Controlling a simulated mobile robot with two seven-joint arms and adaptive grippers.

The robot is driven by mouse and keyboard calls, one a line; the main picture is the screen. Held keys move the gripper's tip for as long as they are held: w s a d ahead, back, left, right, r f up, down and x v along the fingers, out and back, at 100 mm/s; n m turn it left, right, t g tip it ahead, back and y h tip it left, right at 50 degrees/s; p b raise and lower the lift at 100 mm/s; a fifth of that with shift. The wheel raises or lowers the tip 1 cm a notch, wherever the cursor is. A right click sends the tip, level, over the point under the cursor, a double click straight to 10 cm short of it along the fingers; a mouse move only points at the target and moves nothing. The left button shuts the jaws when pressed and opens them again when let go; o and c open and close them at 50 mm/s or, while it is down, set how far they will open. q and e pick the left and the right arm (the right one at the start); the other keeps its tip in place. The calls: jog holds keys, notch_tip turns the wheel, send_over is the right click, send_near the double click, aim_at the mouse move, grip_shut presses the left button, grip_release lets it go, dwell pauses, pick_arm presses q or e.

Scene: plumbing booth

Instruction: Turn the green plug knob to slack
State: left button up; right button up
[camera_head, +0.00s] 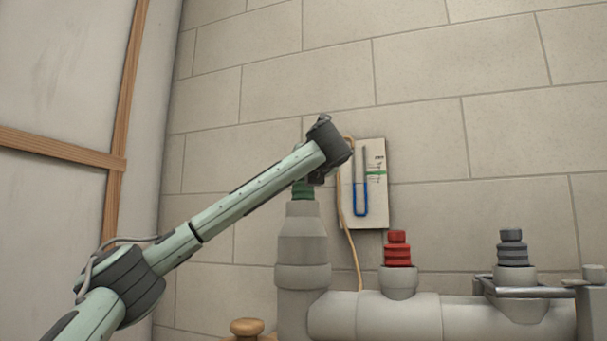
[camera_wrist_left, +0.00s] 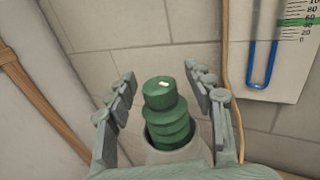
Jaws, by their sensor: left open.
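The green plug knob (camera_wrist_left: 160,95) stands in the grey pipe mouth in the left wrist view, with a small white mark on its top. In the head view only a low part of the green knob (camera_head: 303,190) shows under my wrist, above the tall grey pipe (camera_head: 302,245). My left gripper (camera_wrist_left: 160,88) is open, with one finger on each side of the knob. Gaps show between the fingers and the knob. In the head view my left arm hides most of the knob and the fingers. My right gripper is in neither view.
A red plug (camera_head: 397,248) and a dark grey plug (camera_head: 512,248) stand on the horizontal pipe (camera_head: 400,318) to the right. A gauge board (camera_head: 374,200) with a blue U-tube and a tan hose (camera_head: 347,225) is on the wall close behind. A wooden knob (camera_head: 246,327) is low left.

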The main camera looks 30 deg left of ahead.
pick_arm(q)
jog(key=v, duration=1.2)
jog(key=shift+d, duration=0.1)
jog(key=shift+c, duration=0.3)
